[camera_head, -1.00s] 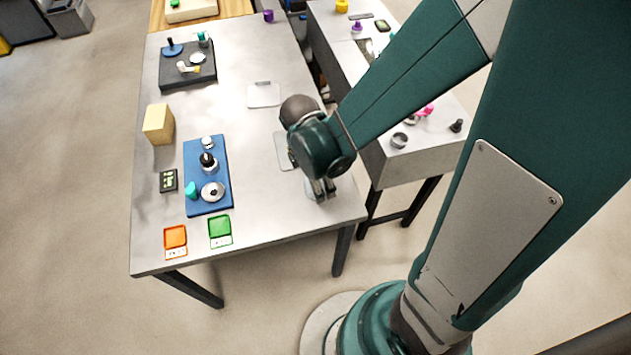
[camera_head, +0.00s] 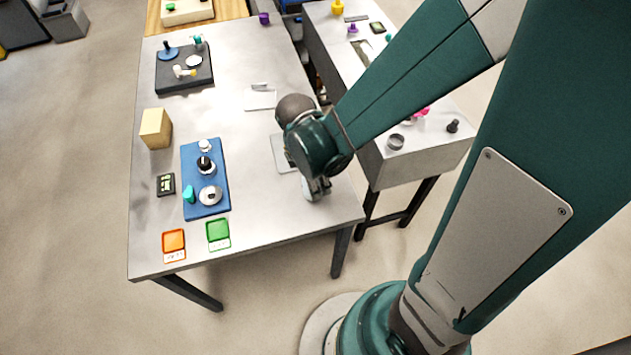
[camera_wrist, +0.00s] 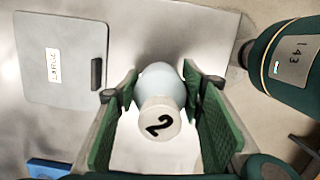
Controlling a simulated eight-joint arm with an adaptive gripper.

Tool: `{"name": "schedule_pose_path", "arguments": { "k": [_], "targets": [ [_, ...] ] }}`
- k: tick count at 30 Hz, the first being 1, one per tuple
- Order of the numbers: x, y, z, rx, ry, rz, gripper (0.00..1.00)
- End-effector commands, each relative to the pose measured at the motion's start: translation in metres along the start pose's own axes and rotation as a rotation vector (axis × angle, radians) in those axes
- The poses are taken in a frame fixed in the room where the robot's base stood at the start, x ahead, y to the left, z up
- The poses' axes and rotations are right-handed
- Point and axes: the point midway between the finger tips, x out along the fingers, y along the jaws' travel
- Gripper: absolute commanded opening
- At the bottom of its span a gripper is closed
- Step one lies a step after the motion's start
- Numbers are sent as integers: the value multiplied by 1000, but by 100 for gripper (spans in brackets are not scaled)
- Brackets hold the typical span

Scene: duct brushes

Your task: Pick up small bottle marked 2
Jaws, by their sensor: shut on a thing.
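The small bottle marked 2 (camera_wrist: 159,118) shows in the wrist view, with a pale blue-grey rounded body and a white top bearing a black "2". My gripper (camera_wrist: 158,92) is shut on it, with the green pads on its left and right sides. In the head view my gripper (camera_head: 316,190) is at the near right part of the table, and the pale bottle is mostly hidden by it. I cannot tell whether the bottle touches the table.
A grey plate with a label (camera_wrist: 62,60) lies left of the bottle. A blue tray (camera_head: 220,203) with several parts, an orange square (camera_head: 173,240) and a green square (camera_head: 217,229) lie to the left. A second bench (camera_head: 395,165) stands at the right.

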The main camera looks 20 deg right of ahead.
Motion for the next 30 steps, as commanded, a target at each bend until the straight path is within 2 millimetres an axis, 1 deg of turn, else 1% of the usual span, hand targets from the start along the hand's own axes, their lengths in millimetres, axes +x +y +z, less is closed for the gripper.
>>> {"name": "schedule_pose_path", "arguments": {
  "k": [18, 24, 30],
  "targets": [
    [-68, 0, 10, 0, 0, 0, 22],
    [-82, 0, 12, 0, 0, 0, 22],
    [-87, 0, 13, 0, 0, 0, 22]
  ]
}}
